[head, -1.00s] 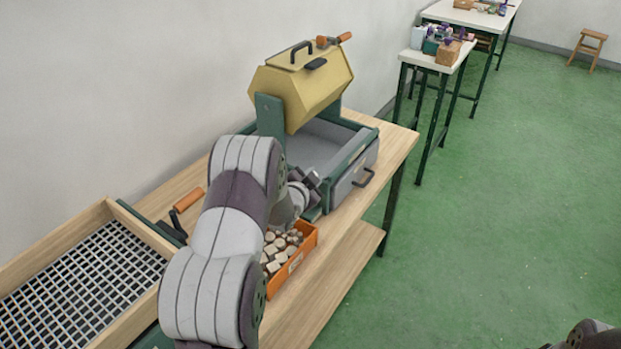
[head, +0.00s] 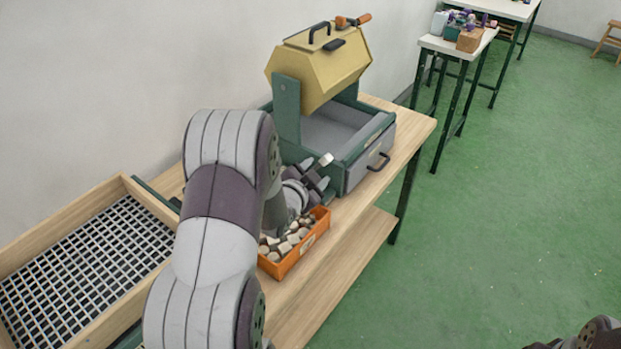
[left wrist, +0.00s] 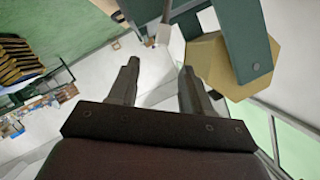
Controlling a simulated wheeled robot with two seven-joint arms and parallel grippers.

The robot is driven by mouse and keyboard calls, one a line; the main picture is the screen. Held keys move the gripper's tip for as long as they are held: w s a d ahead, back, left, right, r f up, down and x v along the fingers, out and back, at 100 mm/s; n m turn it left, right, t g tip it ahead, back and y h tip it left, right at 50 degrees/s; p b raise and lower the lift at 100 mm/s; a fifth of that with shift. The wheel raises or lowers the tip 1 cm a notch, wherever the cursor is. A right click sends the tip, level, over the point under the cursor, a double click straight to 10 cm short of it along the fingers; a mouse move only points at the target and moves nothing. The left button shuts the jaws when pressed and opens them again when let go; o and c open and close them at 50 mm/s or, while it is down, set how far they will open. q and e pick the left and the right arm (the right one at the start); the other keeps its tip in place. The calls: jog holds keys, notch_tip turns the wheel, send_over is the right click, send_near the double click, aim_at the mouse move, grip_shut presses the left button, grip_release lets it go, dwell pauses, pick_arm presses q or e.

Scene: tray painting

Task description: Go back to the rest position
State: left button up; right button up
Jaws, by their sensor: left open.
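My left arm comes in from the lower left in the head view. My left gripper (head: 320,180) is open, above the far end of an orange box (head: 290,262) of small pale pieces and beside the grey tray under the yellow drum (head: 318,72). A small pale piece (head: 326,159) shows by its fingertips; I cannot tell whether it touches them. In the left wrist view the two fingers of the left gripper (left wrist: 158,80) stand apart with a gap between them. The yellow drum (left wrist: 222,70) and its green bracket (left wrist: 243,40) are beyond them. My right gripper is out of view.
A wooden-framed grid tray (head: 85,262) lies at the left of the wooden bench (head: 405,125). A drawer with a dark handle (head: 378,162) faces right. Side tables (head: 455,45) stand farther back. The green floor (head: 500,220) to the right is open.

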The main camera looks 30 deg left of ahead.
pick_arm(q)
jog(key=v, duration=0.2)
jog(key=shift+s+r, duration=0.1)
jog(key=shift+s, duration=0.15)
